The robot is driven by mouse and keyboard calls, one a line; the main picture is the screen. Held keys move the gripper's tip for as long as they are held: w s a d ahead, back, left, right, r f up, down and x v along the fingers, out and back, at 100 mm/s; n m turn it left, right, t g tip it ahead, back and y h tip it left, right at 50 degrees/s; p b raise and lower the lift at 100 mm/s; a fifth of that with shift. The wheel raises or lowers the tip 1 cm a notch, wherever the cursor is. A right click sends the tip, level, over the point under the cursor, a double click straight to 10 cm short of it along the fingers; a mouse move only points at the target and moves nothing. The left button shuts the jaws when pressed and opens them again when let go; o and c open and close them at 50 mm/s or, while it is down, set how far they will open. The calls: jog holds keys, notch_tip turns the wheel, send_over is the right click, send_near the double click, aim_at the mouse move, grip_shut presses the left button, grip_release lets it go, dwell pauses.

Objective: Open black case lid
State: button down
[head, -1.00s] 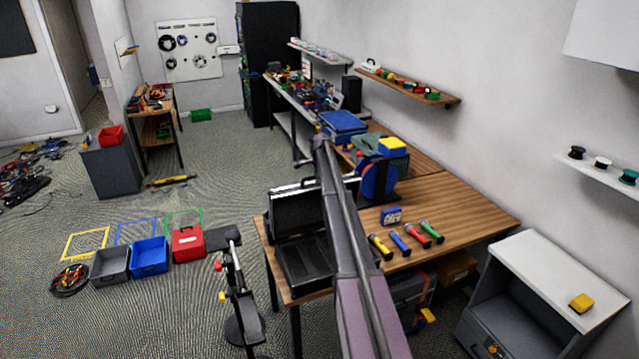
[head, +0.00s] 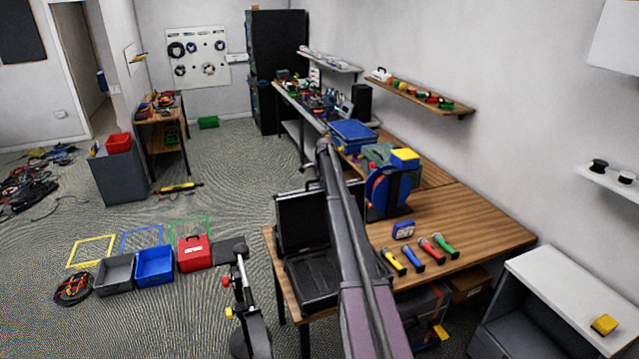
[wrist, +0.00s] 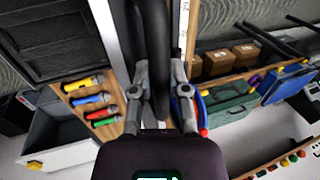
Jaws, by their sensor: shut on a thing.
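The black case (head: 312,284) sits near the front left corner of the wooden table, with its lid (head: 302,222) standing raised, roughly upright, at the far side of the base. My arm crosses in front of the case's right part and hides my gripper in the head view. In the wrist view my gripper (wrist: 162,92) has its two fingers on either side of a dark bar (wrist: 152,35), which seems to be the lid's edge or handle. The case's dark panel (wrist: 45,38) also shows at upper left there.
A floor stand (head: 243,290) is left of the table. Bins (head: 155,265) sit on the floor.

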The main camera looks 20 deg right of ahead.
jog(key=shift+w+a+f, duration=0.15)
jog(key=shift+w, duration=0.6)
jog(key=c, duration=0.6)
grip_release()
